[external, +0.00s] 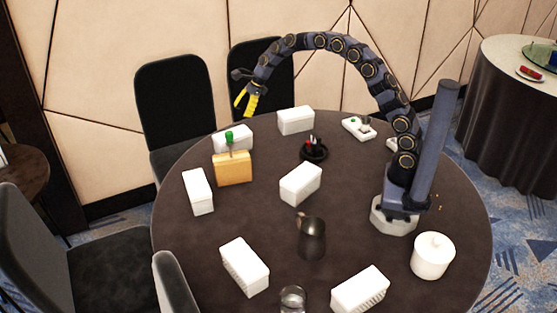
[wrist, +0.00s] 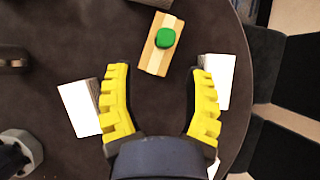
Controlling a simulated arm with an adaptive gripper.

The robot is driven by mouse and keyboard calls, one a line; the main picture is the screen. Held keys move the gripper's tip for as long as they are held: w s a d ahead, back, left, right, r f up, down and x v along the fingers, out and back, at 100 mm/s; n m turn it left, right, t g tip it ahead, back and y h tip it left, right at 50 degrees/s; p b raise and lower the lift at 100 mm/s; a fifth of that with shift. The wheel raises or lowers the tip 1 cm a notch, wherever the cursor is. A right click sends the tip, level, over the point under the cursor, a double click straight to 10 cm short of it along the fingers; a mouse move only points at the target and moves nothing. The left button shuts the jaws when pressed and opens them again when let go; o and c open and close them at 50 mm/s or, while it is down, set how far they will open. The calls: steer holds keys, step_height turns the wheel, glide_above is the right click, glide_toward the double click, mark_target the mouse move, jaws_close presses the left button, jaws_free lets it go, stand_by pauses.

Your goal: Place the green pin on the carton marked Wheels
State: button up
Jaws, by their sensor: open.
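The green pin (external: 229,137) stands upright at the wooden block (external: 232,169), at the table's far left; its green head also shows in the wrist view (wrist: 165,38). Several white cartons stand around the table, among them ones at the back (external: 296,120), behind the block (external: 246,133), left (external: 198,191), centre (external: 301,184), front left (external: 245,266) and front (external: 360,289). I cannot read any marking, so I cannot tell which is Wheels. My gripper (external: 247,104) is open and empty, high above the table near the pin; its yellow fingers show in the wrist view (wrist: 159,72).
A black round holder (external: 314,150) with small items sits near the middle. A dark jug (external: 311,239), a glass (external: 292,299) and a white lidded pot (external: 433,256) stand towards the front. A white device (external: 358,128) lies at the back right. Black chairs (external: 176,90) edge the table.

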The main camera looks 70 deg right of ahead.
steer(key=s+a+r+n+g, duration=0.1)
steer(key=s+a+r+n, duration=0.1)
steer(key=s+a+n, duration=0.3)
steer(key=s+a+r+n+g+h, duration=0.1)
steer(key=s+r+n, duration=0.1)
steer(key=s+n, duration=0.35)
steer(key=s+a+r+n+g, duration=0.1)
steer(key=s+a+r+n, duration=0.15)
steer(key=s, duration=0.55)
steer(key=s+d+f+n+g+h, duration=0.1)
steer(key=s+n, duration=0.5)
steer(key=s, duration=0.6)
steer(key=s+f+n+g+h, duration=0.1)
steer(key=s+n+g+h, duration=0.1)
steer(key=s+n, duration=0.5)
steer(key=s, duration=0.5)
steer(key=shift+s+d+f+n+h, duration=0.2)
steer(key=shift+d+f+n+h, duration=0.1)
steer(key=shift+d+f+h, duration=0.1)
